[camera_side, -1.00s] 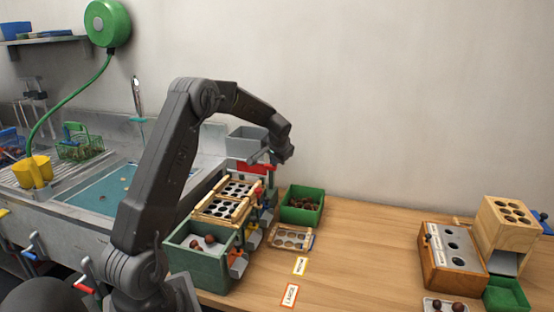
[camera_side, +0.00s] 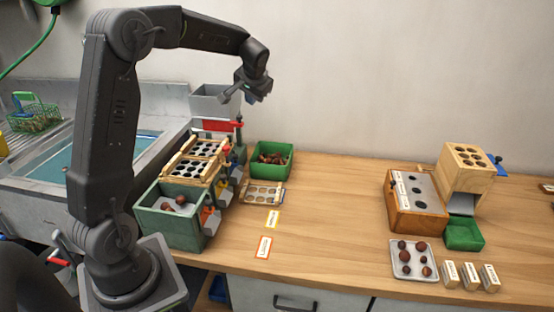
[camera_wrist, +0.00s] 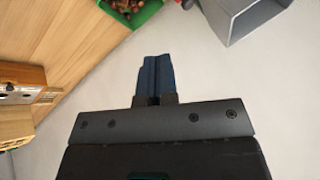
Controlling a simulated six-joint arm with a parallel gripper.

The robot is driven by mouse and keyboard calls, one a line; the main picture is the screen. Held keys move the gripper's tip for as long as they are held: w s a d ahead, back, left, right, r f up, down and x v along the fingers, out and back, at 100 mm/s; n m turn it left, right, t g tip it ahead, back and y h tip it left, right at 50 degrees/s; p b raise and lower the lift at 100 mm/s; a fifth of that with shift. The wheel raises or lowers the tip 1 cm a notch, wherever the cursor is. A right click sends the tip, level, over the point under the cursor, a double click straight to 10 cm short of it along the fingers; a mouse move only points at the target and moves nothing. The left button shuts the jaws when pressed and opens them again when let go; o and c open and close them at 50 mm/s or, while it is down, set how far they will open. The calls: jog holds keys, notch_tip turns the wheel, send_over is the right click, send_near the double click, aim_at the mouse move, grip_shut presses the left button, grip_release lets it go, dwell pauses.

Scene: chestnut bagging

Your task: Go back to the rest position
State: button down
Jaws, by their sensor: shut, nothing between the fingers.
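My gripper (camera_side: 241,94) is raised in the air near the back wall, level with and just right of the grey hopper (camera_side: 213,104). In the wrist view my gripper (camera_wrist: 154,62) shows its dark blue fingers together, with nothing between them. The green bin of chestnuts (camera_side: 271,159) stands on the bench below it, and its corner also shows at the top of the wrist view (camera_wrist: 143,13). My gripper touches nothing.
The green sorting machine (camera_side: 168,222) with slotted trays stands beside my base. A wooden block with holes (camera_side: 415,208), a small green tray (camera_side: 464,235) and a white tray with several chestnuts (camera_side: 402,268) are at right. The middle of the bench is mostly clear.

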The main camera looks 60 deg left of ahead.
jog(key=s+d+r+m+t+h, duration=0.1)
jog(key=s+d+r+m+h, duration=0.15)
jog(key=s+d, duration=0.75)
jog(key=s+d+r+m+t+h, duration=0.1)
jog(key=s+d+r+t+h, duration=0.3)
jog(key=d, duration=1)
jog(key=s+d+f+g, duration=0.1)
jog(key=s+d+f, duration=0.1)
jog(key=s, duration=0.3)
jog(key=s+d+f+m, duration=0.1)
jog(key=s+d+f, duration=0.1)
jog(key=s+d, duration=0.2)
jog(key=shift+s+d+f+g, duration=0.2)
jog(key=shift+s+f+g, duration=0.2)
jog(key=shift+s, duration=0.25)
